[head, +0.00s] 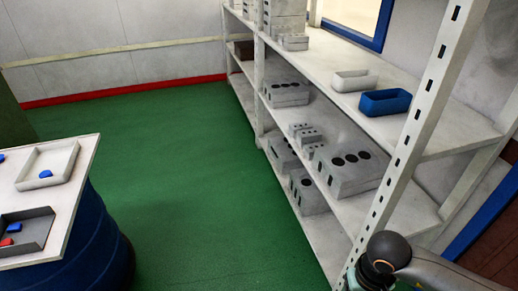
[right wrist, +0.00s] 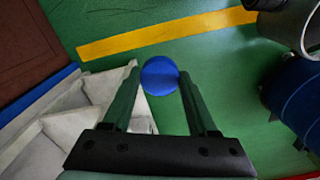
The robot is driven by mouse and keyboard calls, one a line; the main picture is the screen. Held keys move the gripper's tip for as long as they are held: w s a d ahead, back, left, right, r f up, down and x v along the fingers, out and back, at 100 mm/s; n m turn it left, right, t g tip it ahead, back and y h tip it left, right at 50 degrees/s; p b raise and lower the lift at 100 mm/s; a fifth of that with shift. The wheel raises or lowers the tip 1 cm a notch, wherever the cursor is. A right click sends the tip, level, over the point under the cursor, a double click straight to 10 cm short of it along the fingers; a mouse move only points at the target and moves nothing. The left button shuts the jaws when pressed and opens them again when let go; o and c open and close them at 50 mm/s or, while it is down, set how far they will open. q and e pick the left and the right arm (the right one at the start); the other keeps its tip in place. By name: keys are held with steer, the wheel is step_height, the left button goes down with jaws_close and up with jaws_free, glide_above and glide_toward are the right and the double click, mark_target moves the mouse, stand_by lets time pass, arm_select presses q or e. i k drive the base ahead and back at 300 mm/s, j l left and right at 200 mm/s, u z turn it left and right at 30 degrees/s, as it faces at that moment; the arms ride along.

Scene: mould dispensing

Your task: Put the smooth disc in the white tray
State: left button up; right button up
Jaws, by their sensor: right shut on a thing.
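A blue, smooth-looking round disc (right wrist: 160,75) is held between the two dark fingers of my right gripper (right wrist: 161,88) in the right wrist view. The gripper is shut on it, with green floor visible beyond. A white tray (head: 60,158) lies on the table at the left of the head view, with one small blue piece in it. Another small white tray (head: 354,82) stands on the shelf at the right. My right gripper itself is outside the head view; only part of my arm shows at the lower right. My left gripper is not in view.
A grey tray (head: 34,231) with blue and red pieces lies nearer on the table (head: 80,180), above a blue drum (head: 100,240). A blue tray (head: 390,103) stands beside the shelf's white one. Grey blocks fill lower shelves. A perforated upright (head: 410,140) stands in front. Green floor (head: 190,170) is clear.

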mark_target(56, 158)
steer(key=i+u, duration=0.3)
steer(key=i, duration=0.2)
steer(key=i+u, duration=0.3)
steer(key=i, duration=1.25)
steer(key=i+l+u, duration=0.1)
steer(key=i+u, duration=0.25)
steer(key=i, duration=0.75)
steer(key=i+u, duration=0.1)
steer(key=u, duration=2.4)
steer(key=i+u, duration=0.25)
steer(key=i, duration=0.2)
